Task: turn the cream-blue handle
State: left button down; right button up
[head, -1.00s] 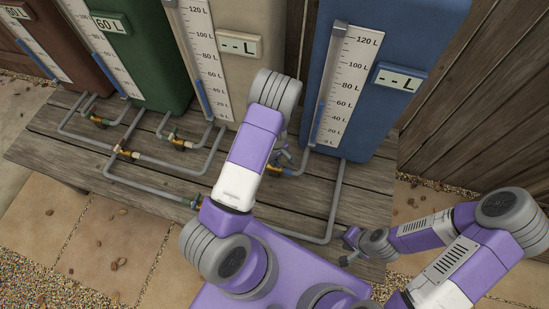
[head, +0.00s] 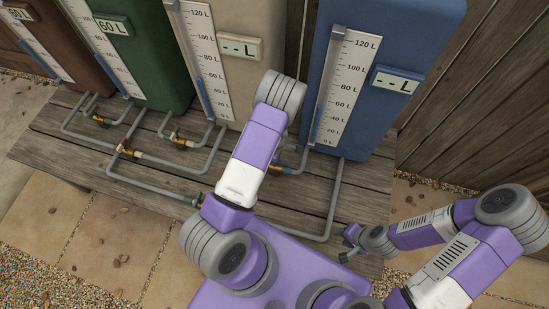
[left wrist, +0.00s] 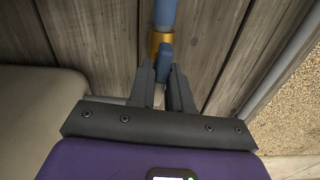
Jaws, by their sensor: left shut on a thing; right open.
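The cream-blue handle (left wrist: 165,52) is a small blue lever below a brass valve collar (left wrist: 158,40) in the left wrist view. My left gripper (left wrist: 163,78) is shut on it, with one dark finger on each side. In the head view my left arm hides most of this valve; a bit of its brass (head: 274,168) shows between the cream tank (head: 262,15) and the blue tank (head: 400,45). The handle itself cannot be made out there. My right gripper (head: 346,247) is open and empty, low at the right, by the deck's edge.
Grey pipes (head: 160,188) with several other valves run over the wooden deck (head: 60,135). Another brass valve (head: 196,200) sits close to my left arm. A green tank (head: 150,60) and a brown tank (head: 50,55) stand at the left. A plank fence (head: 480,110) stands behind.

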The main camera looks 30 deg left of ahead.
dwell(0.4)
pick_arm(q)
jog(key=c, duration=1.1)
grip_release()
jog(key=shift+r+p, duration=1.05)
jog(key=shift+r, duration=2.7)
